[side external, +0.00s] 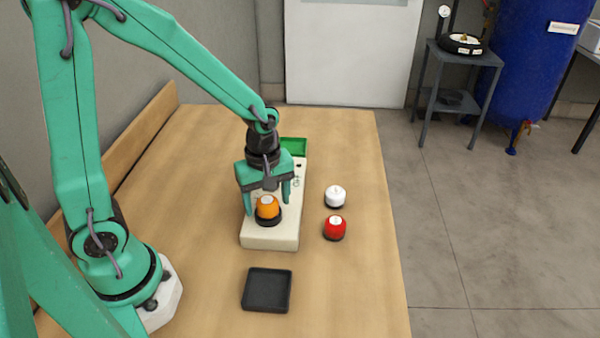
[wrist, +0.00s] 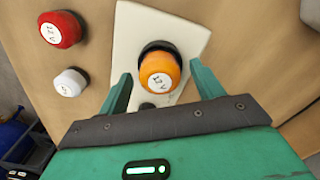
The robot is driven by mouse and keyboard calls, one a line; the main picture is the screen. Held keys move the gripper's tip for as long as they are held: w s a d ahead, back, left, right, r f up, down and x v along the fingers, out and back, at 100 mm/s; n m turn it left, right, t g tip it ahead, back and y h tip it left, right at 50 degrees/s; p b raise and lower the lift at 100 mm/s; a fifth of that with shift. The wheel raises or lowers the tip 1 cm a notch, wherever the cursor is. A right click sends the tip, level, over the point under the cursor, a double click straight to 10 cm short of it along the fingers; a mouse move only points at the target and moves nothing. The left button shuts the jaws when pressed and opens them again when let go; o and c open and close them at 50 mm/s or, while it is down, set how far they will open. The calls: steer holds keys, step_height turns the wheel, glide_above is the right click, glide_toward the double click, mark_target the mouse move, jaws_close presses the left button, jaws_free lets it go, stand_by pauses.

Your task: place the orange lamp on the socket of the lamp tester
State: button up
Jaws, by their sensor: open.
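The orange lamp (side external: 267,207) sits upright on the black socket (side external: 268,220) at the near end of the cream lamp tester (side external: 270,241). In the wrist view the orange lamp (wrist: 160,74) covers most of the dark socket ring, and the tester's pale body (wrist: 140,22) lies around it. My gripper (side external: 267,200) is just above the lamp, pointing down. Its fingers are apart on either side of the lamp, and in the wrist view (wrist: 162,80) gaps show between them and the lamp. The tester has a green panel (side external: 293,146) at its far end.
A white lamp (side external: 335,197) and a red lamp (side external: 335,228) stand on the table right of the tester. An empty black tray (side external: 267,308) lies in front of it. The table's right edge is just beyond the lamps; a low wooden wall (side external: 140,140) runs along the left.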

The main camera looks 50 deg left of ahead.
mark_target(267, 200)
step_height(267, 200, up, 12)
stand_by(0.6)
stand_by(0.5)
steer(key=s+a+r+m+t, duration=0.1)
steer(key=s+r+m+t, duration=0.1)
steer(key=s+m, duration=0.2)
steer(key=s+a+r+m+t, duration=0.1)
steer(key=s+r+m+t, duration=0.2)
steer(key=m, duration=0.8)
steer(key=shift+s+r+t, duration=0.2)
steer(key=shift+s+t, duration=0.1)
steer(key=shift+s, duration=0.55)
